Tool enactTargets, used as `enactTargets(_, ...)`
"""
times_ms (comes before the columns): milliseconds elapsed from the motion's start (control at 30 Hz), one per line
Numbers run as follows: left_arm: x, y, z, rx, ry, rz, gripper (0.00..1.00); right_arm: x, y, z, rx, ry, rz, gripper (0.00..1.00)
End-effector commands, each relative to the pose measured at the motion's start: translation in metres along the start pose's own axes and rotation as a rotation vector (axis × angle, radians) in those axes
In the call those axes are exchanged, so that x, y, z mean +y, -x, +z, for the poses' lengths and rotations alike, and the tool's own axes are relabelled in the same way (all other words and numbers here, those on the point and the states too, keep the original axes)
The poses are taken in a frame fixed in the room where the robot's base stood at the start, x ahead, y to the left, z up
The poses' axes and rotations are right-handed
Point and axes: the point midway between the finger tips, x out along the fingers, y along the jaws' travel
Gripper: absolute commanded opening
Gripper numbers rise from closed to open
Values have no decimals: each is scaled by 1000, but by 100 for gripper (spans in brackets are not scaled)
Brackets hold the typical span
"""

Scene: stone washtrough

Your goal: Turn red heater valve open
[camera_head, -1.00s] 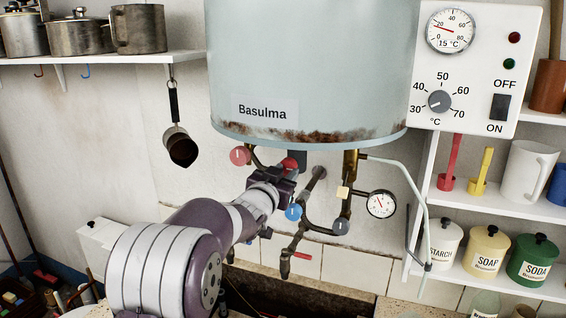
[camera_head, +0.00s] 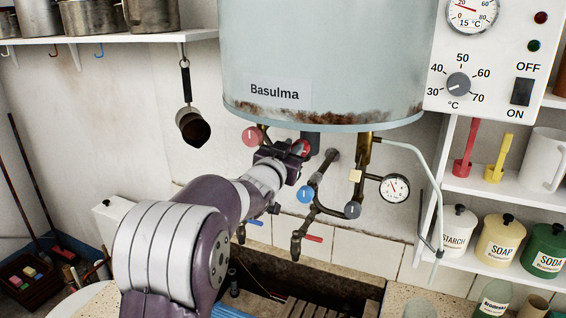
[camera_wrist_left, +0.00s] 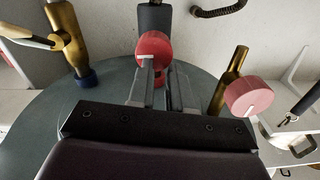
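Two round red valve knobs sit under the grey-blue heater tank (camera_head: 320,60). The left red knob (camera_head: 252,137) stands free, and its white mark points roughly up and down; it also shows at the right of the left wrist view (camera_wrist_left: 248,98). The right red knob (camera_head: 303,147) is partly hidden by my left gripper (camera_head: 290,153). In the left wrist view this knob (camera_wrist_left: 155,45) is right at the fingertips of my left gripper (camera_wrist_left: 162,72). The fingers are apart, with red showing between them; contact cannot be told. My right gripper is not in view.
A blue knob (camera_head: 305,194), a grey knob (camera_head: 352,210) and a pressure gauge (camera_head: 395,187) are on the pipes to the right. A control panel (camera_head: 490,60) is at upper right. The stone trough (camera_head: 345,282) is below.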

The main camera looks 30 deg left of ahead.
Motion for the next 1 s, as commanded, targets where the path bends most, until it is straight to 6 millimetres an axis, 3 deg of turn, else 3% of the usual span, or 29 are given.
enactTargets(33,5,4,5,-4,-2,10,52,0,-4,0,0,0,0,70)
enactTargets(100,6,11,7,-9,-2,13,70,0,-6,0,0,0,0,70)
enactTargets(1000,4,98,7,-15,-3,14,70,0,-14,2,0,0,0,70)
